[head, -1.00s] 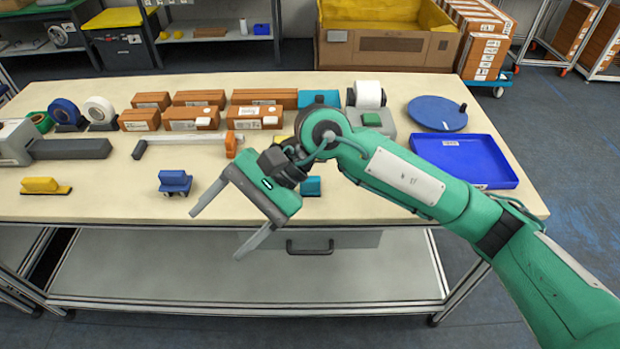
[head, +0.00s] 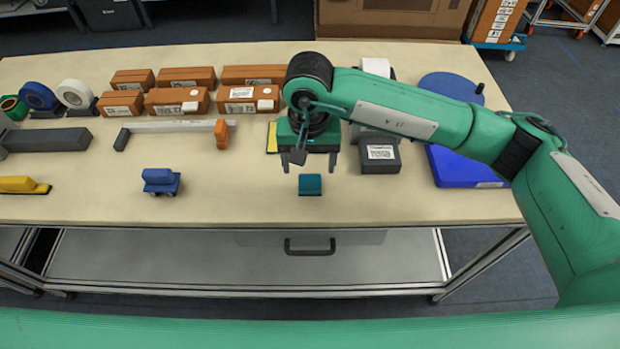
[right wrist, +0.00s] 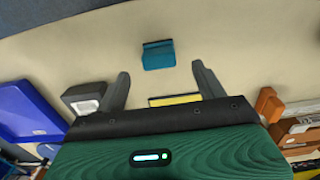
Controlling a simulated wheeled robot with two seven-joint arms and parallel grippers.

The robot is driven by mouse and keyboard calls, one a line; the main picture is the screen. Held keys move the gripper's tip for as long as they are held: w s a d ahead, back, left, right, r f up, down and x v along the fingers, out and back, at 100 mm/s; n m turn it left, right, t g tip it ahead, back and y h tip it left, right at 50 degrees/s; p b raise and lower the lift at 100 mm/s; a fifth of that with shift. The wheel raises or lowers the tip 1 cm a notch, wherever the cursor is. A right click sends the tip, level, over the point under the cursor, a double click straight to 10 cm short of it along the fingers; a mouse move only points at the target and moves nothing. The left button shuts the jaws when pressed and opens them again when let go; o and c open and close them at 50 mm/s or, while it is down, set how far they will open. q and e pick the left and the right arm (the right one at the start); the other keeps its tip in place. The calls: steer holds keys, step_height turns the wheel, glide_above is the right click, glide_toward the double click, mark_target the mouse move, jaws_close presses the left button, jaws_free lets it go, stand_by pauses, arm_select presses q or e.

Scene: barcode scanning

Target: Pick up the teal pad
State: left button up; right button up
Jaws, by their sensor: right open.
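The teal pad (head: 310,184) lies on the bare front part of the table, apart from other objects. It also shows in the right wrist view (right wrist: 158,55), beyond the fingertips and roughly centred between them. My right gripper (head: 307,168) hangs over the table just behind the pad, with its fingers apart on either side of the pad's line. In the right wrist view the gripper (right wrist: 160,72) is open, with nothing between its fingertips. I cannot tell its exact height over the table. My left gripper is not in view.
A dark grey box with a label (head: 380,157) stands right of the gripper. A yellow-topped item (head: 272,137) is partly hidden behind it. The table around the teal pad is clear.

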mark_target(310, 177)
steer(key=shift+s+f+p, duration=0.1)
steer(key=shift+f+p, duration=0.25)
steer(key=shift+f, duration=0.45)
steer(key=f, duration=0.1)
steer(key=f+p, duration=0.1)
steer(key=f, duration=0.1)
steer(key=shift+w+d+f, duration=0.1)
steer(key=shift+w+f, duration=0.05)
steer(key=shift+w, duration=0.05)
steer(key=shift+f, duration=0.6)
steer(key=c, duration=1.2)
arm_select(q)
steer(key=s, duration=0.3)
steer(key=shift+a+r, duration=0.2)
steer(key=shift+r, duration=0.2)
arm_select(e)
steer(key=shift+o, duration=0.2)
steer(key=shift+r, duration=0.1)
